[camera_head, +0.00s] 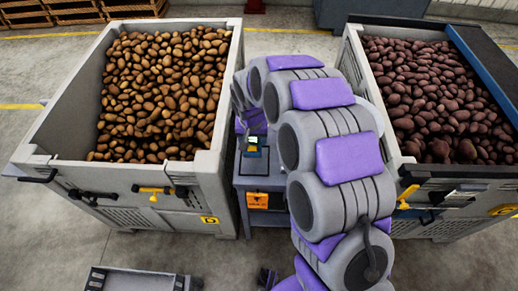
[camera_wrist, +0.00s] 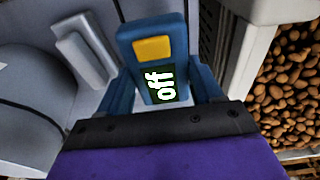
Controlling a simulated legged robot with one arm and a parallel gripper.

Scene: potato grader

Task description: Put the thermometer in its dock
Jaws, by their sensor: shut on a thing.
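The thermometer is a blue handheld device (camera_wrist: 151,45) with a yellow button and a dark display reading "off". In the wrist view it stands between the two blue fingers of my gripper (camera_wrist: 160,85), which is shut on it. Its lower end is hidden behind the dark gripper edge. In the head view the device (camera_head: 252,145) shows small, above the grey stand between the two bins, with my gripper (camera_head: 252,135) partly hidden by my arm. A pale grey upright bracket (camera_wrist: 85,55) stands left of it in the wrist view; I cannot tell whether this is the dock.
A bin of tan potatoes (camera_head: 218,160) stands left and a bin of dark red potatoes (camera_head: 385,145) right. The grey stand (camera_head: 262,183) between them bears an orange label (camera_head: 257,200). A low grey cart (camera_head: 130,280) is on the floor at front left.

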